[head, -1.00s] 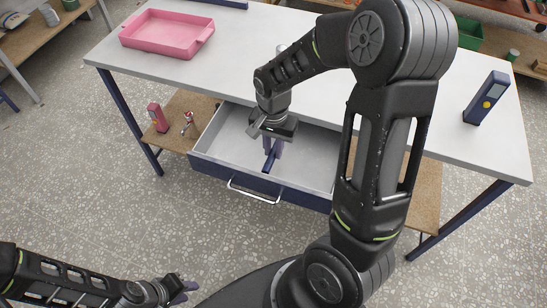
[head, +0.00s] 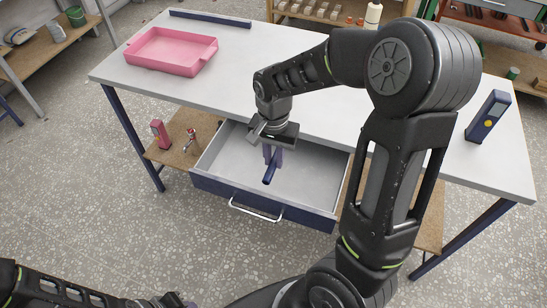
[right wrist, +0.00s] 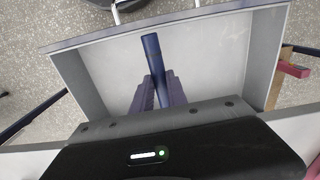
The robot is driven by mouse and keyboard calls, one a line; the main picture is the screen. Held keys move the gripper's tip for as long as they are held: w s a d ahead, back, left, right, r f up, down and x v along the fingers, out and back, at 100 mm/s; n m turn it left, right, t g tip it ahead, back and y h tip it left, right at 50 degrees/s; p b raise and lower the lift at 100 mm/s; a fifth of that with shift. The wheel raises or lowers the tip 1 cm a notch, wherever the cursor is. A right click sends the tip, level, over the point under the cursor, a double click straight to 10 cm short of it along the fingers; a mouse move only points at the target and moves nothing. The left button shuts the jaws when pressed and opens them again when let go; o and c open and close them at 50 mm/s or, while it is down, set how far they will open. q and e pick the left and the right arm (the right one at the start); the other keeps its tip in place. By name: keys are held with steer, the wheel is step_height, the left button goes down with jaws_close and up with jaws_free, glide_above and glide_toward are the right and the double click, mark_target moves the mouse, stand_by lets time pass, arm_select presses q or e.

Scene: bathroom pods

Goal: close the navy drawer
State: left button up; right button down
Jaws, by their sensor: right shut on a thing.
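The navy drawer (head: 240,196) under the white-topped table is pulled out, with a silver bar handle (head: 255,211) on its front. Its grey inside (right wrist: 215,55) also shows in the right wrist view. My right gripper (head: 272,158) points down over the open drawer. It is shut on a dark blue bar (head: 270,174), which also shows between the fingers in the right wrist view (right wrist: 152,50). I cannot tell whether the bar touches the drawer floor. My left gripper (head: 172,300) is at the bottom edge of the head view, partly cut off, far from the drawer.
A pink device (head: 160,134) and a corkscrew-like item (head: 190,142) lie on the lower shelf. Floor in front is clear.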

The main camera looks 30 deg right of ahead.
arm_select(q)
jaws_close()
arm_select(e)
steer(key=w+a+r+n, duration=0.4)
steer(key=w+a+n, duration=0.6)
steer(key=a, duration=0.1)
steer(key=shift+w+r+n, duration=0.25)
steer(key=shift+w+n, duration=0.05)
steer(key=shift+w, duration=0.05)
